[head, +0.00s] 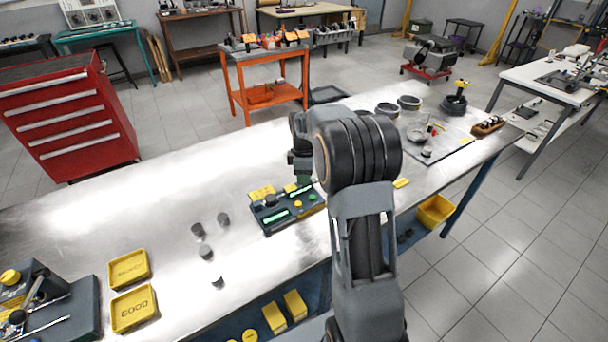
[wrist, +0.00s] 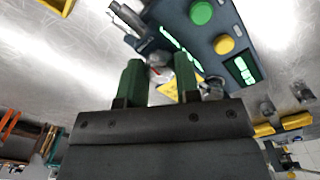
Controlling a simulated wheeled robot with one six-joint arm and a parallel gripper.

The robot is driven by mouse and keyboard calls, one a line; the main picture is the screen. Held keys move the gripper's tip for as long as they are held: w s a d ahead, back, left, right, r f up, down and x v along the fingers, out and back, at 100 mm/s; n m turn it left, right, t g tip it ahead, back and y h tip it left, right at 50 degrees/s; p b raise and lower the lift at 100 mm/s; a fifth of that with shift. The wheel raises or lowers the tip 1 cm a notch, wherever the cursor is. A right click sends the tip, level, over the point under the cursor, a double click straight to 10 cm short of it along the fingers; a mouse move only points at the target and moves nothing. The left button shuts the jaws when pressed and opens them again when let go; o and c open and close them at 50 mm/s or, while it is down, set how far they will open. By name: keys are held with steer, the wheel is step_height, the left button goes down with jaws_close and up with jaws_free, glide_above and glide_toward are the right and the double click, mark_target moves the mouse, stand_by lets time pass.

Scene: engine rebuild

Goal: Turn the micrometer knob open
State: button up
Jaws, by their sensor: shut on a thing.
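The micrometer unit is a dark blue-grey box (head: 290,214) near the middle of the workbench, with lit green displays and a yellow button. In the wrist view its panel (wrist: 206,22) shows a green button (wrist: 201,13), a yellow button (wrist: 223,44) and displays. My gripper (wrist: 159,64) has its two green fingers at the unit's edge, shut on a small grey part between them, apparently the micrometer knob (wrist: 158,60). The fingers hide much of it. In the head view my arm covers part of the unit's right side.
Several small dark cylinders (head: 206,253) stand on the steel bench left of the unit. Yellow trays marked GOOD (head: 134,321) and REJECT (head: 128,280) lie further left. Rings (head: 409,102) and other parts sit at the bench's far right. The bench's left back area is clear.

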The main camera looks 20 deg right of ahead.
steer(key=m, duration=1.1)
steer(key=shift+m, duration=0.4)
steer(key=m, duration=1)
steer(key=shift+r+m, duration=0.1)
steer(key=shift+m, duration=0.3)
steer(key=o, duration=0.9)
step_height(320, 180, up, 14)
steer(key=shift+f, duration=0.15)
stand_by(0.4)
